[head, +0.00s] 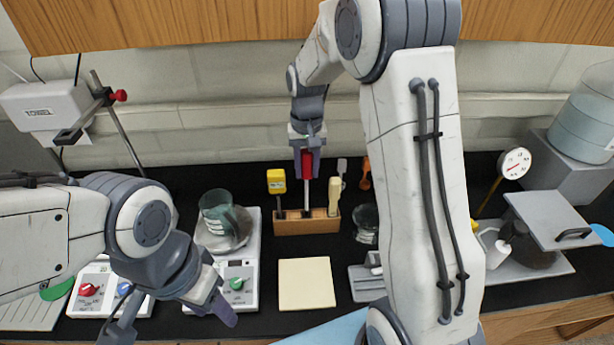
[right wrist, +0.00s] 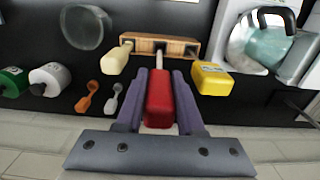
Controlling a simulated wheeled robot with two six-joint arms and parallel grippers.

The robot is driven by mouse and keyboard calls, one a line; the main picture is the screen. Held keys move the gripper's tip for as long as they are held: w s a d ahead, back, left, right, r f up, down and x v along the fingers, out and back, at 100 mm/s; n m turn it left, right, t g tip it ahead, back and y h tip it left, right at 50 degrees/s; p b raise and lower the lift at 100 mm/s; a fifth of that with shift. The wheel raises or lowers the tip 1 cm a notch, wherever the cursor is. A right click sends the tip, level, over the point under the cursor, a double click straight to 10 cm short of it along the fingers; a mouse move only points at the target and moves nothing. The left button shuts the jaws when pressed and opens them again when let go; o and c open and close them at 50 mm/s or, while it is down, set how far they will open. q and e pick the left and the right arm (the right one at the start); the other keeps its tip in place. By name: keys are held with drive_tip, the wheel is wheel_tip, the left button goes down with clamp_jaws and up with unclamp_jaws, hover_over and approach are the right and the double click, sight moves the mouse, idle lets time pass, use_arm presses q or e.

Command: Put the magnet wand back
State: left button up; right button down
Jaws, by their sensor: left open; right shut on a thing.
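The magnet wand, with a red handle (head: 306,164) and thin metal shaft, hangs upright in my right gripper (head: 306,150). The fingers are shut on both sides of the red handle, which also shows in the right wrist view (right wrist: 159,98). The shaft runs down to the middle of a small wooden rack (head: 300,226), between a yellow-handled tool (head: 276,182) and a cream-handled tool (head: 335,192). I cannot tell how deep the tip sits in the rack. My left gripper (head: 174,312) is open and empty at the lower left, over the scale and hotplate fronts.
A glass beaker (head: 217,210) stands on a scale left of the rack. A pale yellow pad (head: 306,284) lies in front. An orange spoon (right wrist: 88,97) and grey spoon (right wrist: 113,97) are behind the rack. A glass dish (head: 366,222) is at its right.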

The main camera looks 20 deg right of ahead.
sight(307, 181)
wheel_tip(307, 181, down, 5)
drive_tip(key=shift+p, duration=1.05)
drive_tip(key=shift+f, duration=0.3)
drive_tip(key=shift+f, duration=0.2)
drive_tip(key=c, duration=0.5)
unclamp_jaws()
